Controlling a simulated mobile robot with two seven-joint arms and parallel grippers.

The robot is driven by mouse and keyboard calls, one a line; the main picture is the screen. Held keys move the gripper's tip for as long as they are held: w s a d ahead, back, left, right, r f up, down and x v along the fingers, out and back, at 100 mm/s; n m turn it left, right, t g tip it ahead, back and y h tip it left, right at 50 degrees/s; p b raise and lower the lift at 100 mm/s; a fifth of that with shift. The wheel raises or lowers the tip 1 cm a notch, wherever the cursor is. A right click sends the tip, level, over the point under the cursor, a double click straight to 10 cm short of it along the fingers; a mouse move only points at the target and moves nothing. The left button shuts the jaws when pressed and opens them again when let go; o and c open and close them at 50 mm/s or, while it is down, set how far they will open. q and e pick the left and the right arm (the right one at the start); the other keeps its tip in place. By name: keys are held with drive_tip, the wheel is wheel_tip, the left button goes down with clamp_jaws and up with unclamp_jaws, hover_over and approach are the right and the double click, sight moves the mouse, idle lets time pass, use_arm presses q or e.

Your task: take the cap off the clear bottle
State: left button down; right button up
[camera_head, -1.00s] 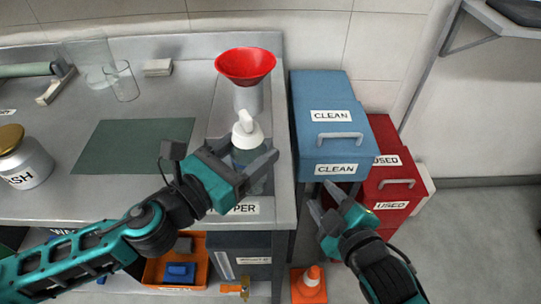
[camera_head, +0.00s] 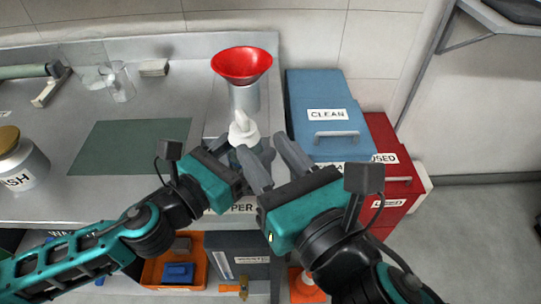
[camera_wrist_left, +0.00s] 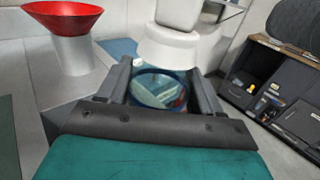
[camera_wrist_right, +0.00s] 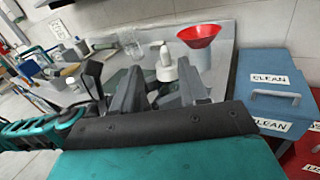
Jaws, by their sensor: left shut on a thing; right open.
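The clear bottle has a white cap with a spout (camera_head: 242,130), which shows above my grippers in the head view. Its see-through body (camera_wrist_left: 158,90) stands between the fingers of my left gripper (camera_wrist_left: 161,72), which is shut on it below the white cap (camera_wrist_left: 168,48). In the head view the grippers hide most of the body. My right gripper (camera_head: 262,145) is open, its fingers pointing toward the bottle from the front right. In the right wrist view the cap (camera_wrist_right: 166,70) appears between the open fingers of that gripper (camera_wrist_right: 160,78), apart from them.
A red funnel (camera_head: 241,64) sits on a grey cylinder (camera_head: 245,98) just behind the bottle. A blue CLEAN box (camera_head: 325,98) and a red USED box (camera_head: 388,165) stand to the right. A green mat (camera_head: 130,146) lies left, with a glass beaker (camera_head: 121,82) behind.

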sight(237, 114)
drive_tip(key=shift+n, duration=0.3)
drive_tip(key=x, duration=1.1)
drive_tip(key=shift+w+a+f, duration=0.2)
drive_tip(key=shift+a, duration=0.1)
clamp_jaws()
drive_tip(key=shift+r, duration=0.1)
drive_tip(key=shift+r, duration=1)
drive_tip(key=shift+r, duration=2.05)
